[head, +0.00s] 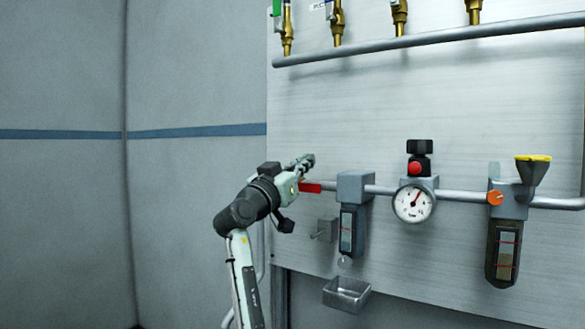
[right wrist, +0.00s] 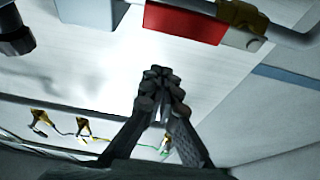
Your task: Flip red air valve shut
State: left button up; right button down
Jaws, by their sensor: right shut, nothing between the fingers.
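The red air valve handle (head: 311,187) shows in the head view on the lower pipe, left of the grey filter block, lying about in line with the pipe. In the right wrist view the red handle (right wrist: 186,22) is at the top, beside a brass valve body (right wrist: 242,18). My right gripper (head: 304,162) is just above and left of the handle in the head view. Its fingers (right wrist: 161,76) are shut with nothing between them and look apart from the handle. The gripper and wrist hide the valve body in the head view. My left gripper is not in view.
A filter block (head: 355,186), pressure gauge (head: 413,203) and lubricator (head: 505,250) with a yellow-rimmed funnel (head: 533,165) sit along the pipe. A metal tray (head: 346,294) hangs below. An upper pipe (head: 420,39) carries brass valves. The wall at left is clear.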

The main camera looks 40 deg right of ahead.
aim_at(307, 188)
notch_tip(307, 188, down, 4)
jog(key=shift+a+f, duration=0.1)
dwell(0.5)
